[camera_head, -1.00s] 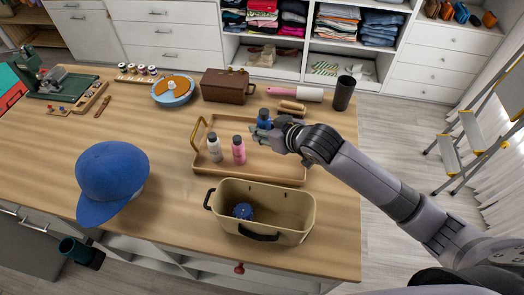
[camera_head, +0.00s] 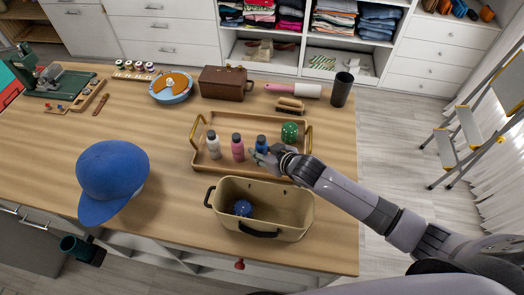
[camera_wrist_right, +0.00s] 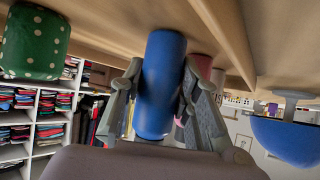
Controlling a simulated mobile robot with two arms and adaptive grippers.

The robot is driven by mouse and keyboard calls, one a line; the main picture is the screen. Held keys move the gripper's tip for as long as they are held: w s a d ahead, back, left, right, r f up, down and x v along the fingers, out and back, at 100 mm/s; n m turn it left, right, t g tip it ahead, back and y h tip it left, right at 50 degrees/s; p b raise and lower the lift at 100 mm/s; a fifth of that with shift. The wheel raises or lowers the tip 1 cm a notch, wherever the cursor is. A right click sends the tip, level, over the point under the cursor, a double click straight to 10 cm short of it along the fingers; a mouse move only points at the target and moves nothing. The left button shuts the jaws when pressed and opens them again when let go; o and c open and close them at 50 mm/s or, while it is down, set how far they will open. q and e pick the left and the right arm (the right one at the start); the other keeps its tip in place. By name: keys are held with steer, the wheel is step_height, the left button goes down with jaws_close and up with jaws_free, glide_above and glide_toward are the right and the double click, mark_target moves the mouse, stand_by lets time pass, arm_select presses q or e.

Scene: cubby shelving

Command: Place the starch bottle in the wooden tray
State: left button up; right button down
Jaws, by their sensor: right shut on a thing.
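The wooden tray (camera_head: 200,170) lies on the table with brass handles at its left and right ends. A white bottle (camera_head: 213,147) and a pink bottle (camera_head: 237,147) stand in its front part. My right gripper (camera_head: 258,154) is shut on a blue bottle (camera_head: 261,142) beside the pink one, over the tray floor. No label can be read, so I cannot confirm which is starch. In the right wrist view, upside down, the fingers (camera_wrist_right: 160,92) flank the blue bottle (camera_wrist_right: 160,75), which looks upright. I cannot tell whether its base touches the tray.
A green dotted object (camera_head: 290,131) sits in the tray's right part. A beige bin (camera_head: 290,211) with a blue ball stands in front. A blue cap (camera_head: 111,175) lies left. A brush, brown case and black cup stand behind the tray.

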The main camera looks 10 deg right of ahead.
steer(key=shift+f, duration=0.1)
steer(key=c, duration=1.2)
jaws_free()
steer(key=b+v, duration=0.1)
steer(key=v, duration=1.1)
steer(key=shift+r+b, duration=0.25)
steer(key=shift+b, duration=0.05)
